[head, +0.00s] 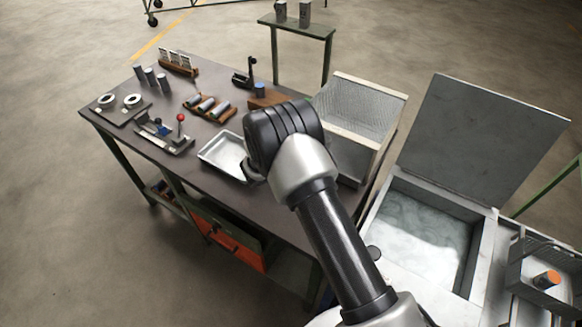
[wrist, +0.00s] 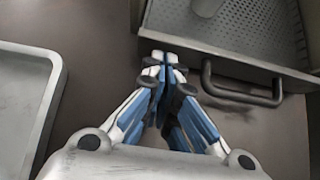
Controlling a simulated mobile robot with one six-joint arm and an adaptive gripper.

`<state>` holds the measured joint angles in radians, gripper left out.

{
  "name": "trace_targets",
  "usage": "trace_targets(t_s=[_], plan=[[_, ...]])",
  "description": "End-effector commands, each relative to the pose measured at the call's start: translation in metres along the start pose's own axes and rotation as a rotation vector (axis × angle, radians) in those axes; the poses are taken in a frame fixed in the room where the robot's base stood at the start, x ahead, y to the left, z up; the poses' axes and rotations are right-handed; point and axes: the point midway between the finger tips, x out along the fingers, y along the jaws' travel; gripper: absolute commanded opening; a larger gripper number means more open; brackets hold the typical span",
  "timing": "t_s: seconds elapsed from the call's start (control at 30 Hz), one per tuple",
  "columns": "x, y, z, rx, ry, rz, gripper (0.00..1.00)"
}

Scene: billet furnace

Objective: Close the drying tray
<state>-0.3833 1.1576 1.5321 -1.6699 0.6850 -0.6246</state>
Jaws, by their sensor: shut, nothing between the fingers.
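The drying tray (wrist: 215,43) shows at the upper right of the wrist view as a grey metal drawer, pulled out at least partly. A dark bar handle (wrist: 243,98) is on its front, and a pale cylinder (wrist: 207,5) lies inside. My gripper (wrist: 165,60) is shut and empty. Its fingertips are close to the tray's front edge, left of the handle; I cannot tell whether they touch it. In the head view my arm hides most of the tray, in front of a mesh-topped housing (head: 367,103).
A shallow metal pan (head: 222,152) lies on the workbench (head: 190,172); it also shows left in the wrist view (wrist: 50,85). A red-knobbed fixture (head: 165,135) and a wooden rack of cylinders (head: 209,108) stand farther left. An open-lidded bin (head: 428,225) is at right.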

Motion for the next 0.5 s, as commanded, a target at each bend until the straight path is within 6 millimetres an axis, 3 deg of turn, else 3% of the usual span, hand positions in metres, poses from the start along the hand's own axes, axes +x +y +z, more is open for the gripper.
trace_targets(t_s=[0.23, 0.5], plan=[[0.003, 0.0, 0.002, 0.002, -0.001, -0.001, 0.0], [0.034, 0.0, 0.028, 0.004, -0.001, -0.001, 0.0]])
